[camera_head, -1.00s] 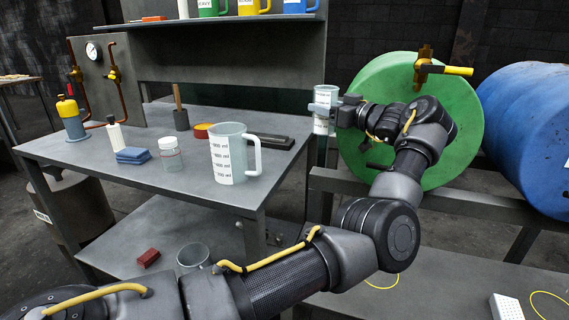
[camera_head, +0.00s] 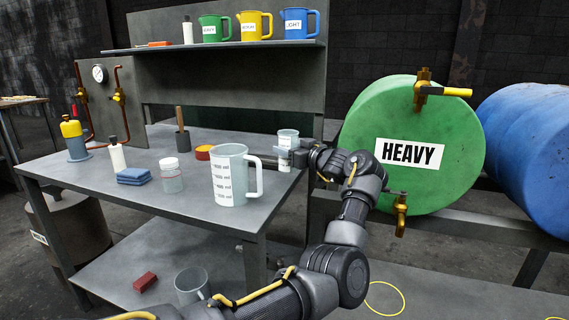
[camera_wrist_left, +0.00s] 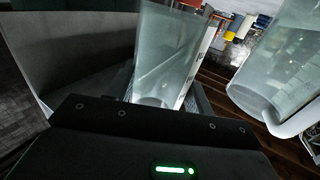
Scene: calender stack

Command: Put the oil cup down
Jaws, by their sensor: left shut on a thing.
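The oil cup, a small clear cup (camera_head: 288,137) with a white label, is upright in my left gripper (camera_head: 287,153). The gripper is shut around its side, coming from the right. The cup is at the right end of the grey workbench (camera_head: 140,185), behind and right of the large clear measuring jug (camera_head: 228,178). I cannot tell whether its base touches the top. In the left wrist view the cup (camera_wrist_left: 165,55) stands in front of the gripper body, with the jug (camera_wrist_left: 280,70) to its right. My right gripper is not in view.
Coloured jugs (camera_head: 257,26) line the shelf. The green HEAVY drum (camera_head: 440,185) with brass taps is at right.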

